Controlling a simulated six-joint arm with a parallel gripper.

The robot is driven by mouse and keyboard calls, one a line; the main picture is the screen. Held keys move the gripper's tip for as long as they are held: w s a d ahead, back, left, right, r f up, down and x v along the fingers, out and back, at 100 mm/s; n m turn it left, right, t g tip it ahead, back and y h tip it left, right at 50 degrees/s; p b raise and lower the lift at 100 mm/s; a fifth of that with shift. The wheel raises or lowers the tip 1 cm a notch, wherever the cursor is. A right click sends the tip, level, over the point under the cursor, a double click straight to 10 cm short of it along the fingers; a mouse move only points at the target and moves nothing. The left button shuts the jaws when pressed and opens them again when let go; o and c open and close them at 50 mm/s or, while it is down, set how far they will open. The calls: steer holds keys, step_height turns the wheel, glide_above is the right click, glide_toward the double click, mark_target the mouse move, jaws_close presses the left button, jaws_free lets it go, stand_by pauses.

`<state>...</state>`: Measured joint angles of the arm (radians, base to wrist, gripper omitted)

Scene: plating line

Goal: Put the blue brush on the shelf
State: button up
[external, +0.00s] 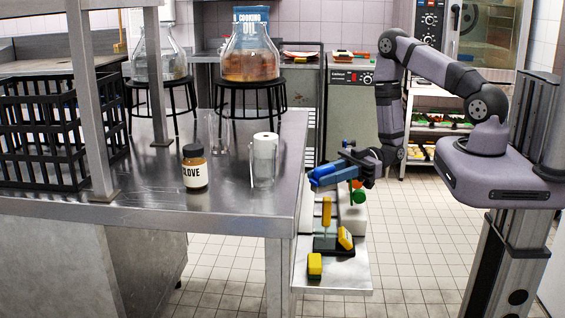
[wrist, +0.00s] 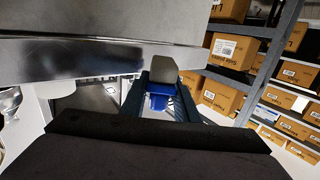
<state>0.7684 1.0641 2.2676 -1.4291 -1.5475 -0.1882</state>
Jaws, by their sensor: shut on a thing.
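My gripper (external: 350,170) is shut on the blue brush (external: 332,177) and holds it in the air, just off the right end of the steel table. In the wrist view, a blue part of the brush (wrist: 158,102) and a grey block show between my fingers; much of the brush is hidden. A low metal ledge (external: 340,283) at the table's end holds yellow, green and red tools, below my gripper. A white shelf rack (external: 410,155) with more coloured tools stands at the back under the oven. I cannot tell which one is the task's shelf.
On the steel table (external: 110,203) stand a clove jar (external: 195,168), a paper roll on a holder (external: 264,160), a black crate (external: 70,135) and stools with large glass jars. In the wrist view, a rack holds cardboard boxes (wrist: 234,50). The tiled floor is clear.

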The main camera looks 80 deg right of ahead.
mark_target(318, 188)
steer(key=shift+s+f+m+t+h, duration=0.15)
steer(key=shift+m+t+h, duration=0.25)
steer(key=shift+m+h, duration=0.25)
steer(key=shift+s+a+f+m+t+h, duration=0.45)
steer(key=shift+s+a+f+h, duration=0.2)
steer(key=shift+s+f, duration=0.2)
steer(key=shift+s+a+f, duration=0.1)
steer(key=shift+s+a, duration=0.05)
steer(key=shift+a, duration=0.25)
steer(key=s+a+f+n+g+y+b, duration=0.1)
steer(key=s+a+f+y+b, duration=0.1)
steer(key=f+b, duration=0.3)
steer(key=s+a+f+n+g+y+b, duration=0.2)
steer(key=s+f+b, duration=0.1)
steer(key=f+b, duration=0.2)
steer(key=shift+f+n, duration=0.3)
steer(key=shift+f, duration=0.55)
steer(key=shift+s, duration=0.1)
steer(key=shift+f+b, duration=3.25)
steer(key=shift+f, duration=0.15)
